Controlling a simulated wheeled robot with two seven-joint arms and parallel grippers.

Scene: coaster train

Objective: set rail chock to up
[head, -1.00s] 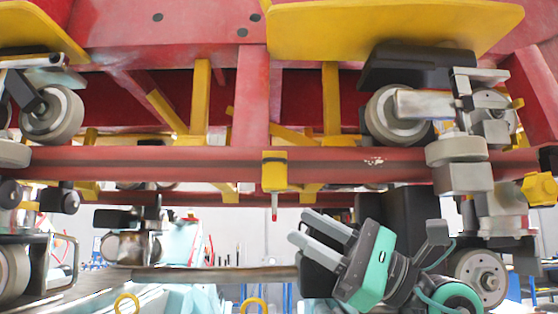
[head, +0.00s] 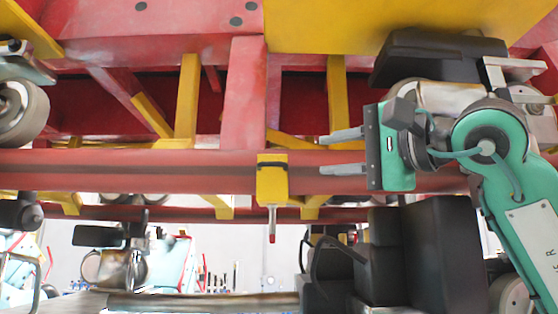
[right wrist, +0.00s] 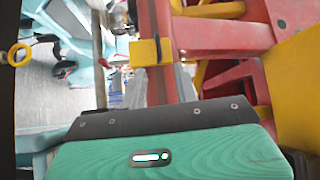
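The rail chock appears to be the yellow block (head: 271,184) clamped on the red rail, with a thin metal lever (head: 272,220) hanging straight down to a red tip. In the right wrist view the yellow block (right wrist: 147,53) lies ahead of my fingers, slightly left of centre. My right gripper (head: 343,153) is to the right of the block, at about the rail's height. Its two fingers point left, spread apart and empty, with a visible gap to the block. My left gripper is not in view.
The red rail (head: 130,163) runs across the view under the train's red and yellow frame. A yellow panel (head: 390,25) hangs above my right gripper. Wheel assemblies flank the rail, including a wheel (head: 22,107) at left. The space around the lever is open.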

